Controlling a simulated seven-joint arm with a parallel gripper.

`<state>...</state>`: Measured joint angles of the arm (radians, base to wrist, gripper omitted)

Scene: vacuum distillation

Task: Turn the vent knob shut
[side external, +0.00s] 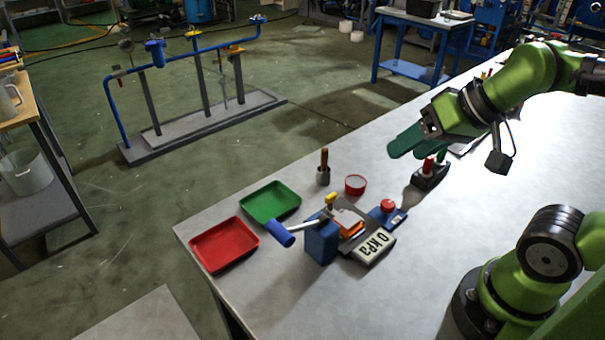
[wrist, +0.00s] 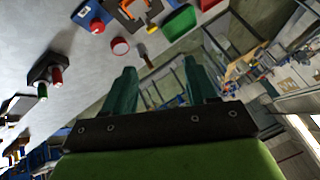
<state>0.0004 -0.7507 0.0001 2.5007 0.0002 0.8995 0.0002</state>
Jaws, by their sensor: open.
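My gripper (side external: 402,143) is above the table in the side view, its green fingers pointing left. The wrist view shows the fingers (wrist: 160,72) spread apart with nothing held between them. Below them is a black block (side external: 430,177) with a red and a green upright part; it is at the left of the wrist view (wrist: 47,72). Farther left stands a blue pump-like unit (side external: 321,243) with a blue-handled lever, a small yellow knob (side external: 331,198) and a "0 kPa" display (side external: 374,246). A red knob (side external: 388,206) sits on a blue base beside it. I cannot tell which is the vent knob.
A green tray (side external: 270,203) and a red tray (side external: 224,246) lie near the table's left edge. A wooden-handled tool in a holder (side external: 323,172) and a round red-rimmed container (side external: 355,184) stand between my gripper and the trays. The table's front middle is clear.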

